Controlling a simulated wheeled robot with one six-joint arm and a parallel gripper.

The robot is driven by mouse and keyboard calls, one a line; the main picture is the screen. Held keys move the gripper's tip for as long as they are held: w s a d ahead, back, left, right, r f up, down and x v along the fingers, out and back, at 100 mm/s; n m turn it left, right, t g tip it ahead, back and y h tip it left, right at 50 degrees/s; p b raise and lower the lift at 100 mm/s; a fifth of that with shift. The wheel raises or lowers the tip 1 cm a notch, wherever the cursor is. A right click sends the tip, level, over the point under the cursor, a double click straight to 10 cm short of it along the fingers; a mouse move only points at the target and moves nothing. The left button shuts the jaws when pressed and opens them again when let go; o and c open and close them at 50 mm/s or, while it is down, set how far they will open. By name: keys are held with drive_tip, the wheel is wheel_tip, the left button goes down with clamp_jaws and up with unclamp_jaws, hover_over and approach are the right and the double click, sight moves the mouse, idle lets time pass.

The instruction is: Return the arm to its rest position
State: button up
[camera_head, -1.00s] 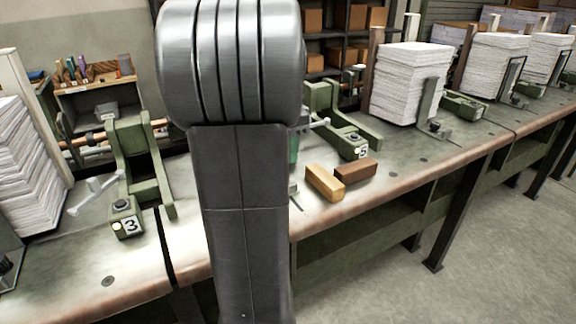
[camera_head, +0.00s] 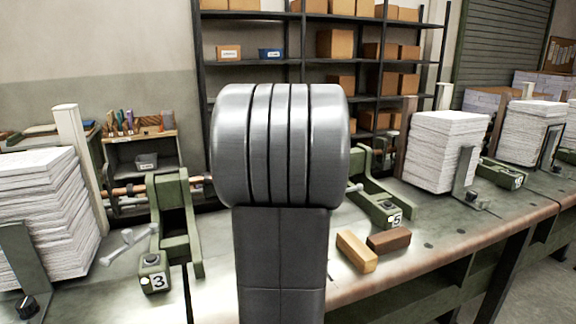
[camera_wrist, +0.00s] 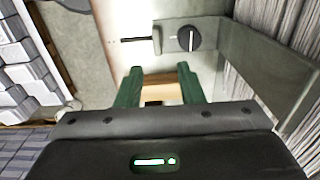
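My arm (camera_head: 280,150) stands upright in the middle of the head view and hides the bench behind it. My gripper is hidden in that view. In the wrist view my gripper (camera_wrist: 160,77) has two green fingers set well apart, with nothing clasped between the tips. A small tan and dark patch shows in the gap near the palm; I cannot tell what it is. Past the fingers is a metal bracket with a dark knob (camera_wrist: 188,38), apart from them.
The bench carries green presses marked 3 (camera_head: 176,225) and 5 (camera_head: 378,205), a tan block (camera_head: 356,251) and a brown block (camera_head: 389,241). Paper stacks stand left (camera_head: 45,215) and right (camera_head: 440,150). In the wrist view, paper edges (camera_wrist: 270,80) rise close at right. Shelving (camera_head: 322,75) stands behind.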

wheel_tip(320, 180, down, 11)
drive_tip(key=shift+s+r+b, duration=0.1)
drive_tip(key=shift+b, duration=0.3)
drive_tip(key=shift+s+d, duration=0.1)
drive_tip(key=shift+s, duration=0.1)
drive_tip(key=shift+r, duration=0.1)
